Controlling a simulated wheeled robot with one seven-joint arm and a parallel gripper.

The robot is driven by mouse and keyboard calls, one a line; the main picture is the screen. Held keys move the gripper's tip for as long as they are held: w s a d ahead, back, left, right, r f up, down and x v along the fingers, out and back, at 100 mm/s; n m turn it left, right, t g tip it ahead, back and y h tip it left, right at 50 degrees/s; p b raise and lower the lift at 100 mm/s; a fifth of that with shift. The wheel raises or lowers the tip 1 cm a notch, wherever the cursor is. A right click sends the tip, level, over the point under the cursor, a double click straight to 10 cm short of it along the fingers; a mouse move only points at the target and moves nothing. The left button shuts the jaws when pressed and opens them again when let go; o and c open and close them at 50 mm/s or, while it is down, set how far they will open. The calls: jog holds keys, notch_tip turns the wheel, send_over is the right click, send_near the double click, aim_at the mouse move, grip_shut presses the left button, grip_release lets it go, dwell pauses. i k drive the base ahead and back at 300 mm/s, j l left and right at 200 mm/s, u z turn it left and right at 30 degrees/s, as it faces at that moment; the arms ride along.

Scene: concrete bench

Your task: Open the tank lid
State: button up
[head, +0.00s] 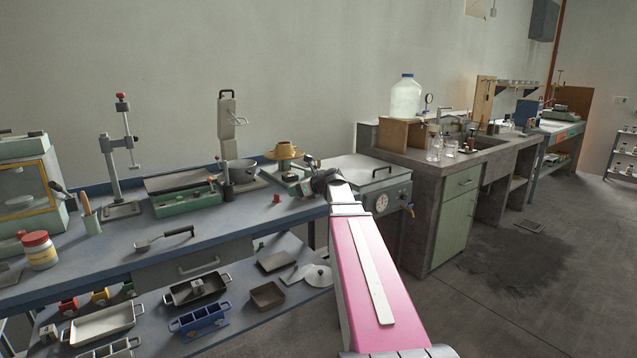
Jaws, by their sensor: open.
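The tank (398,193) is a grey box with a round dial and a small tap on its front, standing between the blue bench and the concrete counter. Its pale flat lid (352,165) lies level on top and looks closed, with a dark bar handle (381,171). My pink and white arm reaches up from the bottom of the view and covers the tank's left front. My gripper (308,183) is dark and small at the arm's far end, left of the lid handle and apart from it. Its fingers are hard to make out; nothing shows held in it.
The concrete counter (420,158) with a large bottle (406,97) rises right behind the tank. Open floor lies at right.

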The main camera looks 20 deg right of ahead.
aim_at(360, 170)
jog(key=i+l, duration=0.15)
jog(key=l, duration=0.2)
jog(key=i+l, duration=0.15)
jog(key=l, duration=0.25)
jog(key=i+l, duration=0.15)
jog(key=l, duration=0.2)
jog(key=i+l, duration=0.15)
jog(key=l, duration=0.25)
jog(key=k+z, duration=0.05)
